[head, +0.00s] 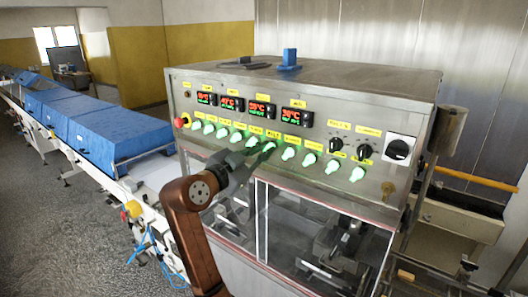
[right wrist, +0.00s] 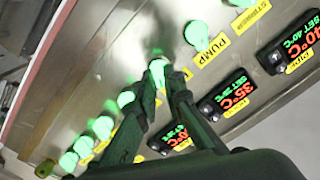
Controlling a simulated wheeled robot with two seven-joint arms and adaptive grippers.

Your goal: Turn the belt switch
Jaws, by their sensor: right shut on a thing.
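The control panel (head: 310,155) carries a row of glowing green switches with yellow labels. The belt switch (head: 268,146) sits near the middle of the row, under a small label that seems to read BELT. My right gripper (head: 259,151) reaches up to it from the lower left, its fingers closed on it. In the right wrist view, the fingertips (right wrist: 169,80) are on either side of the lit switch (right wrist: 158,67), which is partly hidden. The switch labelled PUMP (right wrist: 197,36) is beside it, clear of the fingers. My left gripper is out of view.
Other green switches (head: 288,152) stand close on both sides. Red-lit temperature displays (head: 262,108) are above the row, and a red emergency button (head: 181,121) is at the left end. Clear guard panels (head: 315,235) lie below. A conveyor with blue covers (head: 110,130) stands at left.

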